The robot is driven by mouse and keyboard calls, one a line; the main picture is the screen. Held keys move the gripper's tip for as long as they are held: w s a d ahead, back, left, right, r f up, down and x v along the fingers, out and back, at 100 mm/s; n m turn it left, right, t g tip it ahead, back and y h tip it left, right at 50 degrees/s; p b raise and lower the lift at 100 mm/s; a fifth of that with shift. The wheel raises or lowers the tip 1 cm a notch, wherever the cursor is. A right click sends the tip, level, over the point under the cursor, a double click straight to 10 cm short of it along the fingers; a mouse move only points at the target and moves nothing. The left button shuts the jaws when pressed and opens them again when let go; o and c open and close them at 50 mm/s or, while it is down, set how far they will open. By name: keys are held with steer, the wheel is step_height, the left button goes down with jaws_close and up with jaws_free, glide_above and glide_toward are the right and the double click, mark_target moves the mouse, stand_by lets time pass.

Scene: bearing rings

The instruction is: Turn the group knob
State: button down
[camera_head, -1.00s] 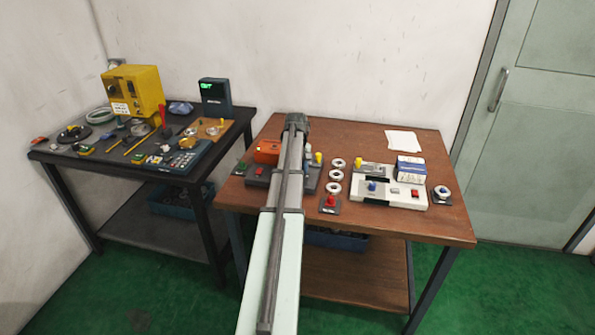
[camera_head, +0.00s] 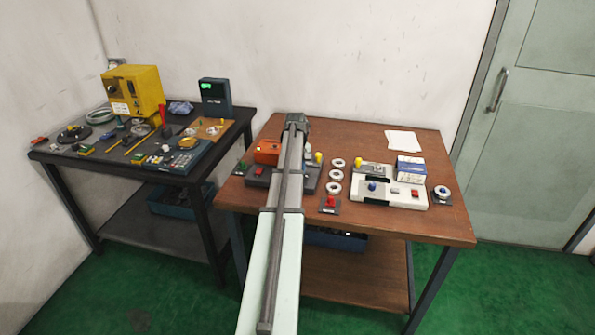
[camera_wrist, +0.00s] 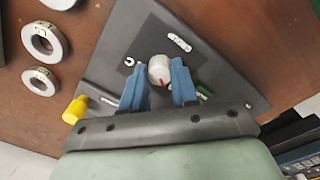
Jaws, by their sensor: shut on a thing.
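White label marks lie on the panel near the knob. In the head view my arm hides the knob and the gripper.
A yellow knob (camera_wrist: 75,109) and a small green part (camera_wrist: 204,92) are close to the fingers. White rings (camera_wrist: 41,81) lie beside the panel. An orange box (camera_head: 267,151) and a white control panel (camera_head: 388,190) also stand on the wooden table (camera_head: 420,225).

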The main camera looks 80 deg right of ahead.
steer(key=m, duration=0.6)
steer(key=shift+d+m, duration=0.1)
steer(key=shift+m, duration=2.6)
steer(key=c, duration=0.9)
jaws_free()
steer(key=shift+o, duration=0.2)
step_height(320, 180, up, 14)
steer(key=shift+w, duration=0.25)
steer(key=shift+f, duration=0.1)
